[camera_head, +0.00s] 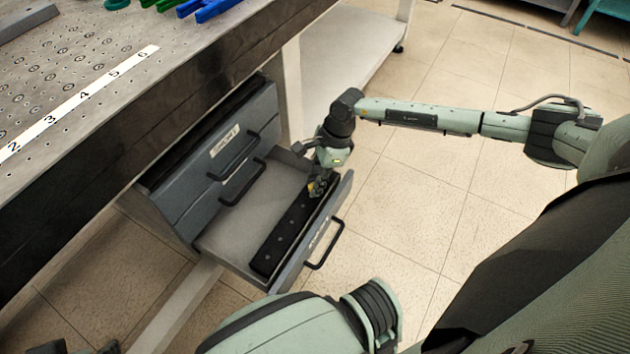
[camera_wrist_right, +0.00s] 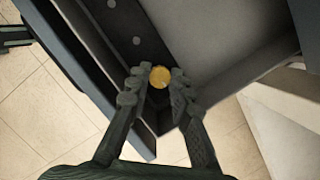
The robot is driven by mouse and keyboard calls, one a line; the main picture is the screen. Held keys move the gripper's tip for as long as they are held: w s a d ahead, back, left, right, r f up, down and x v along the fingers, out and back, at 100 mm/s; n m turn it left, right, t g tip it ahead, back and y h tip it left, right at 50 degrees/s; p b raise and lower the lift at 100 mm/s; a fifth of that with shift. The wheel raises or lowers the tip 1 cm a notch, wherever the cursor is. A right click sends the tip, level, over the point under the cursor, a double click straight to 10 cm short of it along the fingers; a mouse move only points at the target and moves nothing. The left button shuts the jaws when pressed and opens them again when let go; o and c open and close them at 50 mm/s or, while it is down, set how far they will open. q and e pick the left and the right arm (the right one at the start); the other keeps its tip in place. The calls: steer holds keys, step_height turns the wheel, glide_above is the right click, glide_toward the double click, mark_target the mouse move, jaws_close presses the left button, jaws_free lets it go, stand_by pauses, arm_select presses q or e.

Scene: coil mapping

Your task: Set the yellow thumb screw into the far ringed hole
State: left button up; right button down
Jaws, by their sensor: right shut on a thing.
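The yellow thumb screw (camera_wrist_right: 159,77) sits between the fingertips of my right gripper (camera_wrist_right: 157,88), which is shut on it. In the head view the right gripper (camera_head: 318,187) is inside the open drawer (camera_head: 277,193), over the far end of a black strip with holes (camera_head: 284,238). I cannot tell whether the screw touches the strip. In the wrist view the strip (camera_wrist_right: 122,26) runs under the fingertips and shows several small round spots. The ringed holes are on the perforated bench top (camera_head: 75,62), at upper left.
The drawer front with its black handle (camera_head: 325,250) stands out over the tiled floor. Shut drawers (camera_head: 222,150) sit behind it under the bench. A numbered white strip (camera_head: 84,103) lies on the bench top. Blue clamps (camera_head: 212,8) and green ones lie at the bench's far end.

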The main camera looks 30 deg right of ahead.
mark_target(310, 187)
steer(key=shift+r, duration=0.45)
steer(key=shift+r+p, duration=0.9)
steer(key=shift+r, duration=0.25)
steer(key=shift+r+p, duration=1.1)
steer(key=shift+r, duration=0.6)
